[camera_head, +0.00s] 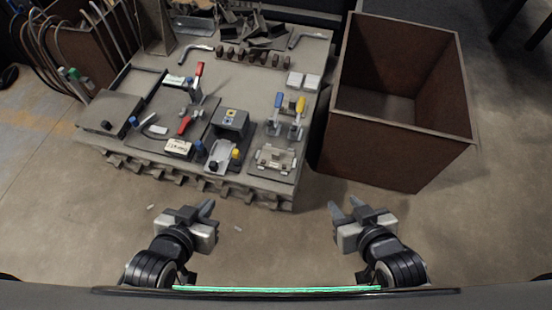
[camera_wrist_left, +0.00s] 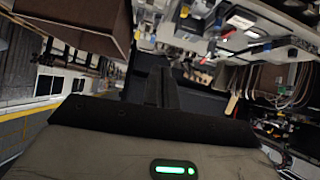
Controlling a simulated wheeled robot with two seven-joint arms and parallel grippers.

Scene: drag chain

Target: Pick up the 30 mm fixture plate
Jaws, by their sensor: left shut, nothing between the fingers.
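Several fixture parts lie on the grey workbench (camera_head: 258,85); no label lets me tell which is the 30 mm fixture plate. A pale metal plate-like fixture (camera_head: 275,159) sits at the bench's front right corner.
A tall open brown bin (camera_head: 395,150) stands right of the bench. Red-handled clamps (camera_head: 197,76), blue and yellow clamps (camera_head: 277,102) and a dark block (camera_head: 231,124) crowd the bench. A cable bin (camera_head: 88,55) is at the back left. The floor before the bench is mostly clear.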

